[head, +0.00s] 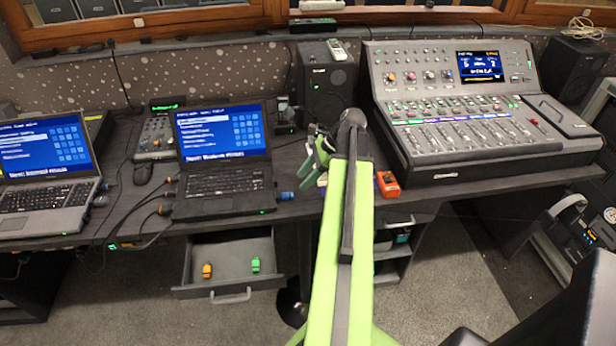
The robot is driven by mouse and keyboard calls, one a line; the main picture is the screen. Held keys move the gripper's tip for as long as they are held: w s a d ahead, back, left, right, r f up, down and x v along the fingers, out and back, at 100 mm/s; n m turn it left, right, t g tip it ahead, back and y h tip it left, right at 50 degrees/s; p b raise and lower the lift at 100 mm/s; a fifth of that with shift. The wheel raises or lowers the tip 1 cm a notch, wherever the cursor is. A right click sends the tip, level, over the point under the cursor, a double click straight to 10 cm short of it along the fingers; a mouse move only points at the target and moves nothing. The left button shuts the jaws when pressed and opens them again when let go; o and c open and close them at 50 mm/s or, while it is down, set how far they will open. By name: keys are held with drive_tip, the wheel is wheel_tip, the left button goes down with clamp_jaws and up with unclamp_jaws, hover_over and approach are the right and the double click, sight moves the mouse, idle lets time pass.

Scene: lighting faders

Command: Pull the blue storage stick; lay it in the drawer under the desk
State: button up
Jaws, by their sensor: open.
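A small blue stick (287,196) sits at the right side of the right laptop (222,180), near its front corner. It looks plugged in, but it is too small to be sure. The drawer (192,290) under the desk (300,208) is pulled open. An orange stick (207,271) and a green stick (255,265) lie apart inside it. My gripper (310,170) is open over the desk, to the right of the blue stick and apart from it. My green arm hides part of the desk behind it.
A left laptop (45,170) with cables stands at the far left. A black speaker (328,85) is behind my gripper. An orange-red box (388,184) lies right of my arm, before the large mixing console (465,165). The drawer's middle has bare floor.

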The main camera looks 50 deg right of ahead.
sight(291, 194)
drive_tip(key=b+x, duration=0.4)
drive_tip(key=x, duration=0.2)
drive_tip(key=shift+f, duration=0.2)
drive_tip(key=shift+w+a+f+b, duration=0.25)
drive_tip(key=shift+a+f+b, duration=0.1)
drive_tip(key=shift+b, duration=0.25)
drive_tip(key=shift+d, duration=0.1)
drive_tip(key=shift+c, duration=0.2)
clamp_jaws()
drive_tip(key=shift+s+d, duration=1.5)
drive_tip(key=shift+d, duration=0.25)
